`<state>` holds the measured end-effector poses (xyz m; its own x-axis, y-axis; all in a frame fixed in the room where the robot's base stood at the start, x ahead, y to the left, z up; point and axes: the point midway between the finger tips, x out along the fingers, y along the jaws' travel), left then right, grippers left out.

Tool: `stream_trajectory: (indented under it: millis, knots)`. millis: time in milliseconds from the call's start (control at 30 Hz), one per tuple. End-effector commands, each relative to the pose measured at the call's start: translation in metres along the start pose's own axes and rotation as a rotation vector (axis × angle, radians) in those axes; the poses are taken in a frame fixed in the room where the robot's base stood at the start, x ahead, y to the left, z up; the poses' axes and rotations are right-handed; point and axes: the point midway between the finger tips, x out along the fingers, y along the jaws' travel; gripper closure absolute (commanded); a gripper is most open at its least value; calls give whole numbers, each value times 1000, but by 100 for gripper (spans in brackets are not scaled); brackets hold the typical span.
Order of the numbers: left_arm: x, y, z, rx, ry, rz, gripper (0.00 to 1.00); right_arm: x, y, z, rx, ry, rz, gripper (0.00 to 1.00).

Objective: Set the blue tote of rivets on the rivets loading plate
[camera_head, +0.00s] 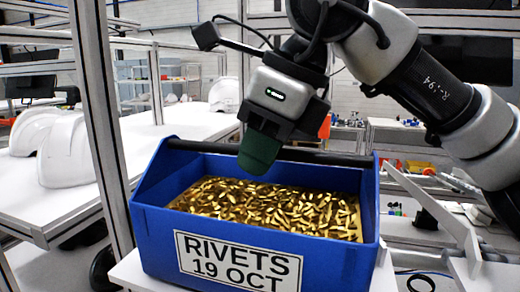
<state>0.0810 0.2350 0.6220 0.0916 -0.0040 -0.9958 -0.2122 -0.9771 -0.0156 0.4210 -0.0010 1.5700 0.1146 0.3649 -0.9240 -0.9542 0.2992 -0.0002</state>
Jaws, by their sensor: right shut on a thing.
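The blue tote (155,232) is filled with gold-coloured rivets (275,208) and has a label reading "RIVETS 19 OCT" on its front. A dark bar handle (330,158) runs across its top. My right gripper (260,152) comes down from above and is shut on this handle near its middle; its green fingertip hides part of the bar. A white plate (128,272) shows under the tote at its left and right. I cannot tell whether the tote rests on it or hangs just above. My left gripper is not in view.
A grey frame post (98,120) stands close to the tote's left side. White helmet shells (65,150) lie on a white table (45,205) at the left. White angled rails (430,205) stand close at the right. Shelves and benches fill the background.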

Motion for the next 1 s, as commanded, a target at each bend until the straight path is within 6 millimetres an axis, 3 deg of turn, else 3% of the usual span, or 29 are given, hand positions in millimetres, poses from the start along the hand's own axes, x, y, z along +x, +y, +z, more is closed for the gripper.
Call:
stream_trajectory:
  millis: [367, 400, 600, 867, 1000]
  knots:
    - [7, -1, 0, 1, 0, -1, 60, 7, 0, -3, 0, -2, 0, 100]
    - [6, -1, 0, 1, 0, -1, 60, 7, 0, -3, 0, -2, 0, 84]
    - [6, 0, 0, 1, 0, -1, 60, 6, 0, -3, 0, -1, 0, 56]
    - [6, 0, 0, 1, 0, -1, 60, 7, 0, -3, 1, 2, 0, 56]
    - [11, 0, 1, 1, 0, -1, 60, -4, 0, -3, 2, -1, -1, 56]
